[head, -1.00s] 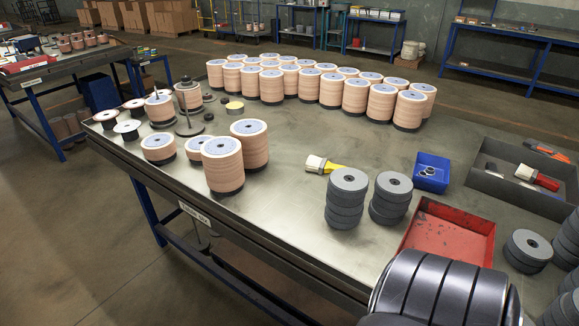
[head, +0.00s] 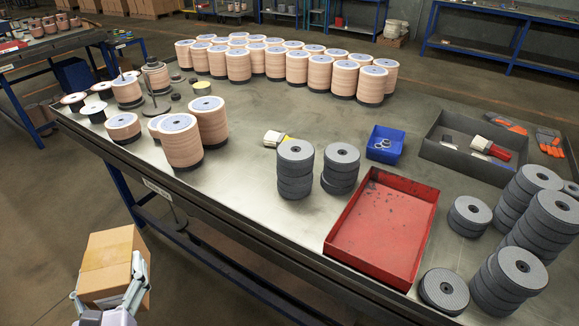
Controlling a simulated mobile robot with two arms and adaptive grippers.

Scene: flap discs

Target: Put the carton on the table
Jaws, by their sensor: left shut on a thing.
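The brown carton (head: 107,262) is at the lower left of the head view, in front of the table's near edge and apart from it. My left gripper (head: 112,292) is shut on the carton, with fingers along its sides. The metal-topped table (head: 235,205) fills the middle of the view. My right gripper is not in view.
Stacks of pinkish discs (head: 238,66) fill the table's back, with more at its left. Grey disc stacks (head: 295,170) stand near a red tray (head: 385,225). A blue bin (head: 384,144) and grey tray (head: 440,150) lie behind. The table's near-left strip is bare.

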